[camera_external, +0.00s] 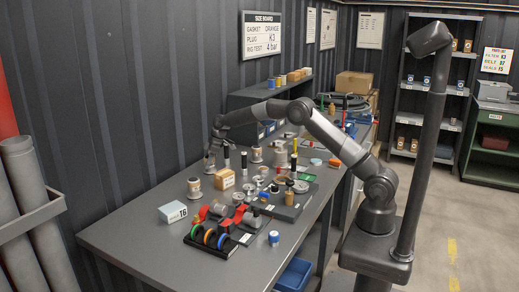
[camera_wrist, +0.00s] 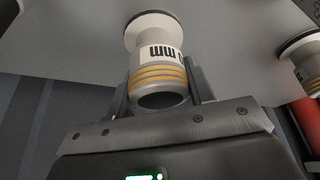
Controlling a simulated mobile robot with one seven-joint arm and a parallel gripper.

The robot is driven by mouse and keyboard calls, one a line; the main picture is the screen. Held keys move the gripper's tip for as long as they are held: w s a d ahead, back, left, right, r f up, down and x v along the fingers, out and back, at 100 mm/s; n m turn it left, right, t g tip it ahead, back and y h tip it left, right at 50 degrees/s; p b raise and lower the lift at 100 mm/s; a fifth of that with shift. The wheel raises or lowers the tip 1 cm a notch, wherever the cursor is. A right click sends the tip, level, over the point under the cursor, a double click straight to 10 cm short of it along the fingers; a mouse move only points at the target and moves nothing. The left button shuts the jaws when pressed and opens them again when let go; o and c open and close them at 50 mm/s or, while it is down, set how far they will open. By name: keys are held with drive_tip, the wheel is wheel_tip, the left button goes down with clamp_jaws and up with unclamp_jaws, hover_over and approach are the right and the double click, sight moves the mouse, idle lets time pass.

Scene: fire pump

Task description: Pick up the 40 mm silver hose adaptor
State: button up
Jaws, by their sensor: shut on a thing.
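My gripper (camera_external: 211,152) is over the far left part of the workbench, pointing down. In the wrist view my gripper (camera_wrist: 160,88) has a finger on each side of a silver hose adaptor (camera_wrist: 162,77) and is shut on it. The adaptor has a flared end with a dark rim, a white band with black lettering ending in "mm", and gold rings near its open end. The number on the band is partly hidden. In the external view the adaptor (camera_external: 209,167) is small between the fingers; I cannot tell whether it touches the bench.
A similar adaptor (camera_wrist: 307,56) stands at the right edge of the wrist view. Several fittings crowd the bench to the right. The bench's near left (camera_external: 130,235) is clear; a corrugated wall (camera_external: 130,100) runs behind.

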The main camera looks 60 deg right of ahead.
drive_tip(key=c, duration=0.4)
